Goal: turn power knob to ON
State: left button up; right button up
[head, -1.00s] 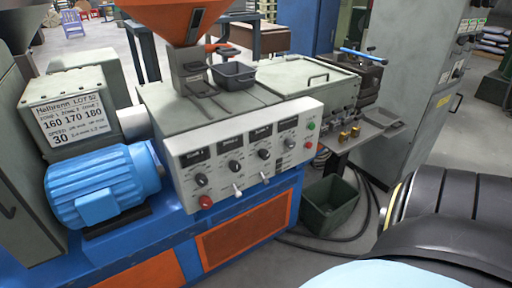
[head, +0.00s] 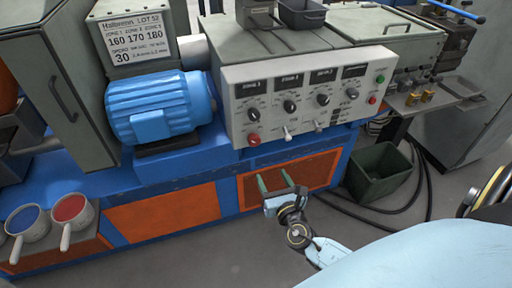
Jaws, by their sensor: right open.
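A light grey control panel (head: 305,97) on the machine's front carries several dark knobs and small displays. Three knobs, the left (head: 253,114), middle (head: 290,106) and right (head: 323,100), sit under displays marked as zones. A smaller dark knob (head: 352,93) sits further right, under another display. The small labels are too blurred to tell which is the power knob. My right gripper (head: 275,180) is below the panel, in front of the orange lower panel. Its two greenish fingers are apart and empty, pointing up, and touch no knob. My left gripper is not in view.
The panel also has a red button (head: 253,140), two pale levers (head: 287,132) and a green button (head: 380,79). A blue motor (head: 160,105) stands left of it. A dark green bin (head: 378,172) and black hoses lie to the right of my gripper.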

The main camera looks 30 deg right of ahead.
aim_at(255, 143)
jog(key=shift+n+t, duration=0.3)
jog(key=shift+n, duration=0.2)
jog(key=x, duration=0.4)
jog(key=r+b+x, duration=0.1)
jog(key=x, duration=0.3)
jog(key=r+b+x, duration=0.1)
jog(key=x, duration=0.3)
jog(key=shift+w+a, duration=0.15)
jog(key=shift+w, duration=0.2)
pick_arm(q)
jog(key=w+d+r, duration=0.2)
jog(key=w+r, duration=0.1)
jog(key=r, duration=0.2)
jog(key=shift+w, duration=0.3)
pick_arm(e)
jog(key=shift+w, duration=0.5)
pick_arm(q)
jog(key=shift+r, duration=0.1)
pick_arm(e)
jog(key=c, duration=1)
